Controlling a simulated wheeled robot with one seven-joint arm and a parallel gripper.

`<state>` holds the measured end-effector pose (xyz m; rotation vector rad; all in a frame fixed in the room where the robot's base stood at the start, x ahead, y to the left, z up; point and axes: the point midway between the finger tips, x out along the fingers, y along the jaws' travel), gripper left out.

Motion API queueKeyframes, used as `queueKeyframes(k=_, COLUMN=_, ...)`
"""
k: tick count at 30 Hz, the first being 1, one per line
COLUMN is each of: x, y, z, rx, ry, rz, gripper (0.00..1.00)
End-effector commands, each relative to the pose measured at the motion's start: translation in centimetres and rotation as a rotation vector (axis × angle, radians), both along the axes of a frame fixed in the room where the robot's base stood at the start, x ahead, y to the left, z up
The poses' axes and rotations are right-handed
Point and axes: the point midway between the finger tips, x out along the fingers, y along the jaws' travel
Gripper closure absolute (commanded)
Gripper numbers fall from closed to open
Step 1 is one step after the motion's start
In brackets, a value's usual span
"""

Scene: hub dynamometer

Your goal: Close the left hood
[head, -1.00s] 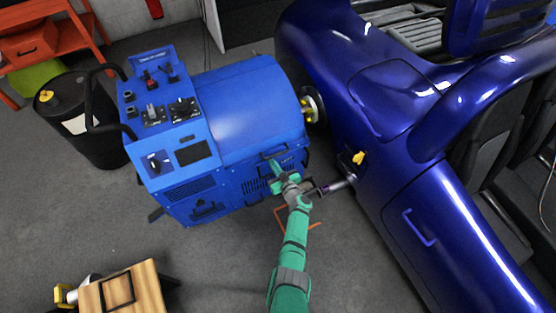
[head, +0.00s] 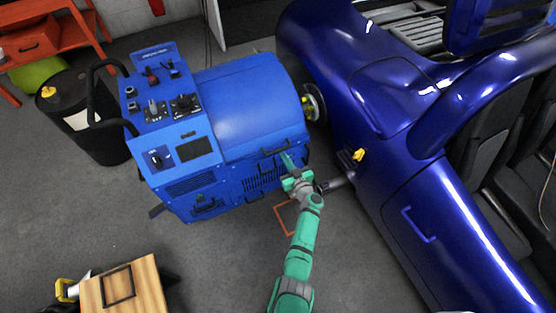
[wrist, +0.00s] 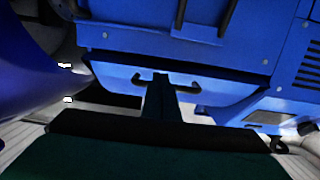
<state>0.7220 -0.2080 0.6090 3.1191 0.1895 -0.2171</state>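The blue hood (head: 250,105) is the curved cover on the blue dynamometer, on the left of the car. It looks lowered over the machine; I cannot tell whether a gap is left at its front edge. My gripper (head: 289,165) is at the front lower edge of the hood, near the handle there. In the wrist view my gripper's fingers (wrist: 159,98) look close together and overlap the middle of a dark handle (wrist: 191,89) on a blue panel. The handle runs across both fingers, and I see nothing held between them. Whether they touch it is unclear.
The blue car (head: 400,150) stands close on the right, with its hub (head: 314,102) beside the machine. A black drum (head: 85,115) stands at the left. A wooden-topped table (head: 150,290) is at the lower left. Grey floor is free between.

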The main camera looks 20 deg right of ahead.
Motion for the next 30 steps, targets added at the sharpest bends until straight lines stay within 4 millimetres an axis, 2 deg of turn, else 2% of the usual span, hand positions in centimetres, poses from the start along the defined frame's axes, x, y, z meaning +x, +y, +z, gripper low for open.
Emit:
queueKeyframes(k=2, x=-0.3, y=-0.8, z=0.7, rx=-0.002, ry=-0.003, rz=-0.011, gripper=1.0)
queueKeyframes(k=8, x=-1.6, y=-0.6, z=-1.4, rx=0.003, ry=0.001, rz=-0.006, gripper=1.0)
queueKeyframes(k=21, x=-5.5, y=-1.5, z=-6.6, rx=0.002, ry=0.001, rz=-0.008, gripper=1.0)
queueKeyframes(k=30, x=-6.2, y=-1.4, z=-7.4, rx=0.0, ry=-0.001, rz=-0.006, gripper=1.0)
